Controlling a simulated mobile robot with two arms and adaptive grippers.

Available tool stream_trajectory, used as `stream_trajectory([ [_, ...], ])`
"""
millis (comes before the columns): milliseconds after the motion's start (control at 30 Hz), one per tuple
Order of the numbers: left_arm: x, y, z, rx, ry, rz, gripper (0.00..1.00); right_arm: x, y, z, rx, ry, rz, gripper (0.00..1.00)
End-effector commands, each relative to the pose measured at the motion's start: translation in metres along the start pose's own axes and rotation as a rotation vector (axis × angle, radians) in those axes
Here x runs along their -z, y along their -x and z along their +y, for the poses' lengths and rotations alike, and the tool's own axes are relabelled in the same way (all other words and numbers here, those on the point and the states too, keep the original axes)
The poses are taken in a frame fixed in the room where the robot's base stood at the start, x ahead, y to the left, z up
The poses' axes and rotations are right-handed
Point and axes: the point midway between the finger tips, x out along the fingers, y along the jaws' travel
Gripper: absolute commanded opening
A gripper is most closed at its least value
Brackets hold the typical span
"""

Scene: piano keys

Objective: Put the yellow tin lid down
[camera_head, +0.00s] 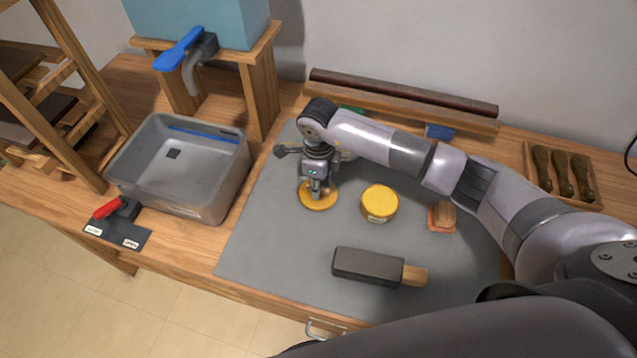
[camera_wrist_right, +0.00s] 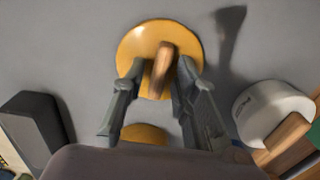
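The yellow tin lid (camera_head: 318,198) is a flat disc on the grey mat, seemingly resting on it, left of the yellow tin (camera_head: 380,204). In the right wrist view, the lid (camera_wrist_right: 133,50) has a wooden knob (camera_wrist_right: 162,68) standing up from it. My right gripper (camera_head: 317,187) is directly above the lid, pointing down. Its fingers (camera_wrist_right: 160,66) are on either side of the knob, and gaps show between them and it, so it looks open. The tin's yellow top (camera_wrist_right: 143,133) shows partly behind the gripper in the wrist view. My left gripper is not in view.
A dark block with a wooden end (camera_head: 368,266) lies at the mat's front. A small orange-based block (camera_head: 442,217) is right of the tin. A white round container (camera_wrist_right: 268,105) stands near the lid. A grey basin (camera_head: 180,175) is at left. The mat's front left is clear.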

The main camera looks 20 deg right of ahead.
Motion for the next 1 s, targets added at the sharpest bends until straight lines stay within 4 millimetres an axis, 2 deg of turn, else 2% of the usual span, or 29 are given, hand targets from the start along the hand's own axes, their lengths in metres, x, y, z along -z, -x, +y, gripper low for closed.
stream_trajectory([
  [300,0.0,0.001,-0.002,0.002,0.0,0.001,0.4,0.0,0.001,0.0,0.0,0.0,0.0,0.32],
  [400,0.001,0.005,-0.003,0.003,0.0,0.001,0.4,0.0,0.005,0.0,0.0,0.0,-0.001,0.32],
  [467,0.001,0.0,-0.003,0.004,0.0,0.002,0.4,-0.001,0.009,-0.001,0.003,0.0,-0.004,0.32],
  [833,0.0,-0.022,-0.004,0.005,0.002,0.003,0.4,-0.001,0.084,-0.001,0.006,0.001,-0.004,0.32],
  [1000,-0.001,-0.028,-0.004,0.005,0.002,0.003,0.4,0.0,0.111,-0.001,0.004,0.0,-0.002,0.32],
])
